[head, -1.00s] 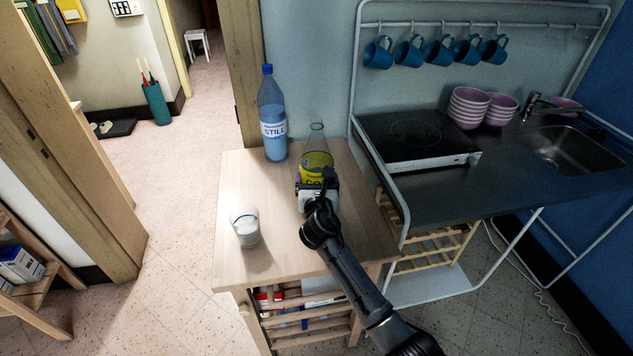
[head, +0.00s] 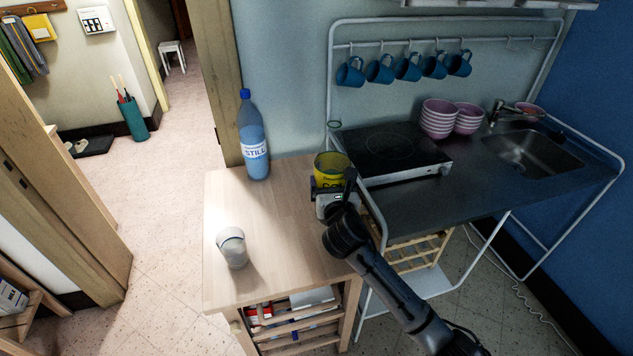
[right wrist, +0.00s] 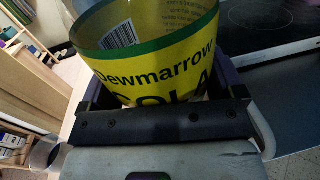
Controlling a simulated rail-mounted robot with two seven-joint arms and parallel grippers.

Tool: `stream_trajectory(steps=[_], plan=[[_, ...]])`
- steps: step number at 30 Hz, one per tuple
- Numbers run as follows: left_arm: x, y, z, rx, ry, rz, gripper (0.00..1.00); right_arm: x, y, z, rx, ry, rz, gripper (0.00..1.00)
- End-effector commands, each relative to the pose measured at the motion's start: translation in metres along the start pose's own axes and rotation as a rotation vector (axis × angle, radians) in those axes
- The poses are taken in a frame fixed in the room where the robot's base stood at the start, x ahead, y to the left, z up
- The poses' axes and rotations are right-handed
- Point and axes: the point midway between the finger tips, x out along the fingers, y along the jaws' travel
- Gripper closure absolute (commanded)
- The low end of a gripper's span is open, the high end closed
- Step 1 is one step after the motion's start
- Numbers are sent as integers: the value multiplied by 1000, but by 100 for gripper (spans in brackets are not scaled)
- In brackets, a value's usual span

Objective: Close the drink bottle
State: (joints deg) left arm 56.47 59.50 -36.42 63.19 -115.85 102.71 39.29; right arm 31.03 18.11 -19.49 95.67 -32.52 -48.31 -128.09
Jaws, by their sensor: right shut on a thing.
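My right gripper (head: 332,190) is shut on a clear bottle with a yellow, green-edged label (head: 331,168). The bottle is at the table's back right corner, beside the cooking plate, and looks roughly upright. Its clear upper part is hard to see; a small dark ring (head: 334,125) shows where its neck seems to be. In the right wrist view the label (right wrist: 150,62) reads "Dewmarrow COLA", between my fingers (right wrist: 158,95). I cannot tell whether the bottle touches the table. I see no loose cap. My left gripper is not in view.
A blue water bottle (head: 253,140) with a blue cap stands at the back left of the wooden table (head: 278,235). A glass (head: 232,247) stands near its front left. The table's middle is clear. The cooking plate (head: 395,150) and sink counter (head: 440,190) border the right.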

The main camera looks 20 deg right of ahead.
Motion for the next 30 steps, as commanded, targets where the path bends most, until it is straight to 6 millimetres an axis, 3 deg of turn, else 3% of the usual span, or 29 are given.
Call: stream_trajectory(steps=[9, 30], plan=[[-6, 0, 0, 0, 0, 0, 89, -9, -16, 13, 1, -3, 0, 58], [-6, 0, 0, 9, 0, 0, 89, -9, -16, 13, 1, -3, -1, 58]])
